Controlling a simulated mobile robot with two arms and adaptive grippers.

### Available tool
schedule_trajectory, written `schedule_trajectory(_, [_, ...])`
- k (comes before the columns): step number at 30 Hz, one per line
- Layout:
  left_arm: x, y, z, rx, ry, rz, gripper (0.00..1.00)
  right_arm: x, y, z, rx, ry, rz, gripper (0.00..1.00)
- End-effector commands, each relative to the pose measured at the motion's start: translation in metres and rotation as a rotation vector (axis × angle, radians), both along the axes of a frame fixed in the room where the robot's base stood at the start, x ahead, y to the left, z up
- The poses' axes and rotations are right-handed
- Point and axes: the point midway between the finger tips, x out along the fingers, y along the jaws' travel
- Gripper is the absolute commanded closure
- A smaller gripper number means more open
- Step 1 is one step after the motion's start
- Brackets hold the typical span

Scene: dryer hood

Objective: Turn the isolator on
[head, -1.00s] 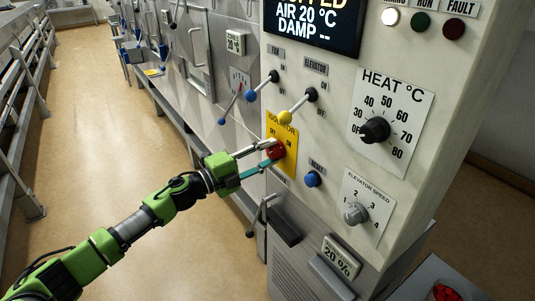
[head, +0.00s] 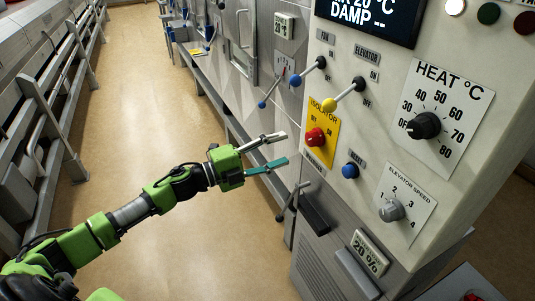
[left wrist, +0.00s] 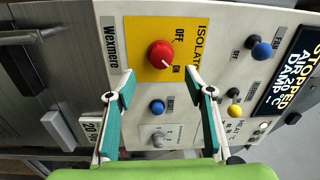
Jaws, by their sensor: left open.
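The isolator is a red knob (head: 316,137) on a yellow plate (head: 328,124) on the control panel. In the left wrist view the red knob (left wrist: 159,53) shows a white mark at its edge that points towards the ON label. My left gripper (head: 278,148) is open and empty, left of the plate and apart from the knob. In the left wrist view its two teal-padded fingers (left wrist: 160,78) are spread, with the knob beyond the gap between them. My right gripper is not in view.
A blue button (head: 350,171) sits just below right of the isolator. The elevator lever (head: 343,95) with a yellow ball and the fan lever (head: 308,71) with a blue ball stick out above it. The display (left wrist: 290,85) reads STOPPED. Open floor lies left of the panel.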

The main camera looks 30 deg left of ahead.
Motion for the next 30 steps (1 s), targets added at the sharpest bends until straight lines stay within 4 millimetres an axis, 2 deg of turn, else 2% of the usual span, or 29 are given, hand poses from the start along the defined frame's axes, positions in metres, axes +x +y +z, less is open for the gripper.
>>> schedule_trajectory(3, [-0.012,0.009,-0.002,0.000,0.002,0.001,0.52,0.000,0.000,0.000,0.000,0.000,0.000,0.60])
schedule_trajectory(9, [-0.023,0.017,-0.001,0.000,0.000,-0.001,0.52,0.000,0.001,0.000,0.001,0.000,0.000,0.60])
schedule_trajectory(26, [-0.024,0.019,-0.001,-0.001,-0.001,0.000,0.52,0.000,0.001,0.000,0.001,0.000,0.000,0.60])
schedule_trajectory(28, [-0.022,0.022,-0.007,-0.009,0.010,0.012,0.52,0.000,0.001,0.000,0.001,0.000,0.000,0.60])
schedule_trajectory(30, [-0.018,0.031,-0.023,-0.037,0.043,0.049,0.52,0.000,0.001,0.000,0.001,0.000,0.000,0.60])
